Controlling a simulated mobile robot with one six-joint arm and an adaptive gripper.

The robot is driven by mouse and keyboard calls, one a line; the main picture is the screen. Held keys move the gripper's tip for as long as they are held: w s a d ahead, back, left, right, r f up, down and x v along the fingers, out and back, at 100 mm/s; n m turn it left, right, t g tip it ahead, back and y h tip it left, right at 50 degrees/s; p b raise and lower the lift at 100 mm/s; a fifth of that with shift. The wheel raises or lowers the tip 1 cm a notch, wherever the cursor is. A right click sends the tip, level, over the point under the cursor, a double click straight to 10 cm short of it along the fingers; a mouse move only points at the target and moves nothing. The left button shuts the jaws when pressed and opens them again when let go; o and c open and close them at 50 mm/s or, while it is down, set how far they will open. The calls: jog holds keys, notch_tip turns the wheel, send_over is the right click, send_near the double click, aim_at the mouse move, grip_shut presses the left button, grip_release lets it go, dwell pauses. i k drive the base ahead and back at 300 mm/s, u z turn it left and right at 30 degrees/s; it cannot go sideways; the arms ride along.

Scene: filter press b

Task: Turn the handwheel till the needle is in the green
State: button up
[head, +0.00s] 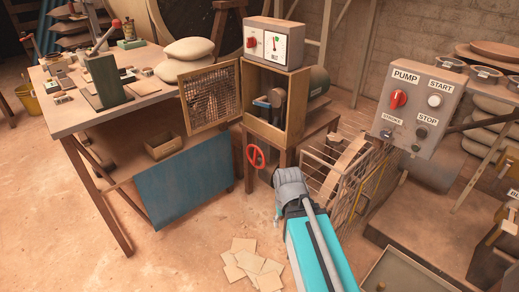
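The red handwheel (255,157) is mounted low at the front of a wooden stand, below an open cabinet. A gauge with a white face (275,46) sits on the grey box on top of the cabinet. It shows small green and red marks, but the needle's exact position is too small to tell. My gripper (276,217) is at the end of my teal arm, to the right of and nearer than the handwheel, apparently apart from it. My grey wrist hides most of the gripper, so its fingers are not clear.
The cabinet's mesh door (210,96) stands open to the left. A wire guard around a wheel (345,165) is close on the right. A pump control panel (416,108) stands further right. A cluttered workbench (75,122) is at left. Flat tiles (243,262) lie on the floor.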

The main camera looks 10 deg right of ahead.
aim_at(258, 152)
jog(key=i, duration=0.85)
jog(key=u, duration=0.05)
